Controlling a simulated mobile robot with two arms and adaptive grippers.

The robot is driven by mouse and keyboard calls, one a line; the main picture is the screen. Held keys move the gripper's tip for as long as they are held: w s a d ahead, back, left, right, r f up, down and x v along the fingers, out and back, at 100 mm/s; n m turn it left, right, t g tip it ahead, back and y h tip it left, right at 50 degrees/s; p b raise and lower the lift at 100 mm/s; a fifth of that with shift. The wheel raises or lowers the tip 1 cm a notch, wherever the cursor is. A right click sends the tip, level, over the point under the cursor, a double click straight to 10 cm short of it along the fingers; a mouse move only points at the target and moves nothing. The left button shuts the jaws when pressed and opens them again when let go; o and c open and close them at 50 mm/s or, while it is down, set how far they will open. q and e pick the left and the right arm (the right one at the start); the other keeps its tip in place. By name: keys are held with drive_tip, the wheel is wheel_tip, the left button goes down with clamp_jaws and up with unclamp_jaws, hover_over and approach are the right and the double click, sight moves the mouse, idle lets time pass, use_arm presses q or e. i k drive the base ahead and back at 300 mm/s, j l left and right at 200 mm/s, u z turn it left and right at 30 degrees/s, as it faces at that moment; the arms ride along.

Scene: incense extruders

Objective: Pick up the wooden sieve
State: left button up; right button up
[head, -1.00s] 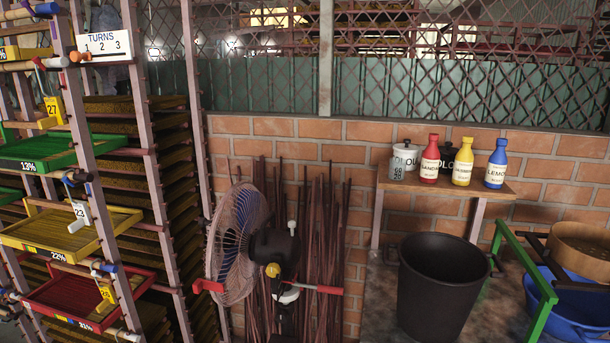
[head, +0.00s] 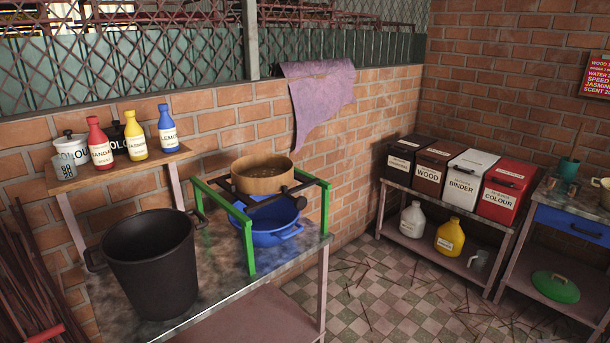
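The wooden sieve (head: 262,175) is a round, light-brown hoop with a pale mesh inside. It rests on the dark rails of a green-ended stand (head: 245,240) on the metal-topped table (head: 215,275). A blue basin (head: 272,237) sits under it, inside the stand. The sieve is upright and its upper rim is unobstructed; the front rail crosses near its lower edge. Neither of my grippers shows in the head view.
A large black bucket (head: 152,265) stands on the table left of the stand. Several bottles, including a red one (head: 99,145), stand on a small wooden shelf (head: 120,173) behind it. A shelf unit with labelled boxes (head: 465,178) is at the right. The tiled floor between has scattered sticks.

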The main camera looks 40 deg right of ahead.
sight(257, 174)
drive_tip(key=z, duration=1.2)
